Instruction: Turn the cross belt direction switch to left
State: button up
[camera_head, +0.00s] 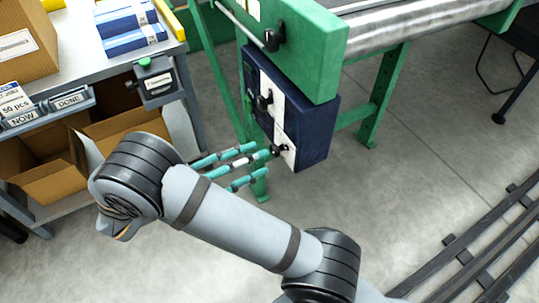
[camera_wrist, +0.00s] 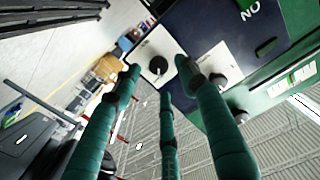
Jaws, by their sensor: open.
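A navy control box (camera_head: 318,140) hangs below a green machine housing, with white plates on its front. In the head view it carries an upper black knob (camera_head: 264,102) and a lower black knob (camera_head: 279,150). Their labels are unreadable, so I cannot tell which is the cross belt direction switch. My gripper (camera_head: 260,162) has teal fingers spread open at the lower knob. In the wrist view the fingers of my gripper (camera_wrist: 160,76) point at one black knob (camera_wrist: 158,66), which shows between the fingertips; contact is unclear. A second knob (camera_wrist: 218,82) shows beyond the right finger.
Another black knob (camera_head: 272,40) sits on the green housing (camera_head: 315,60) above. A steel roller (camera_head: 430,25) and green legs (camera_head: 383,95) are to the right. A workbench with cardboard boxes (camera_head: 50,170) stands left. The floor below is clear; dark rails (camera_head: 480,245) lie lower right.

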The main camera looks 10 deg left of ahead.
aim_at(272, 151)
jog(key=shift+b+x, duration=0.65)
jog(key=shift+x, duration=1.55)
jog(key=shift+c, duration=0.2)
grip_shut()
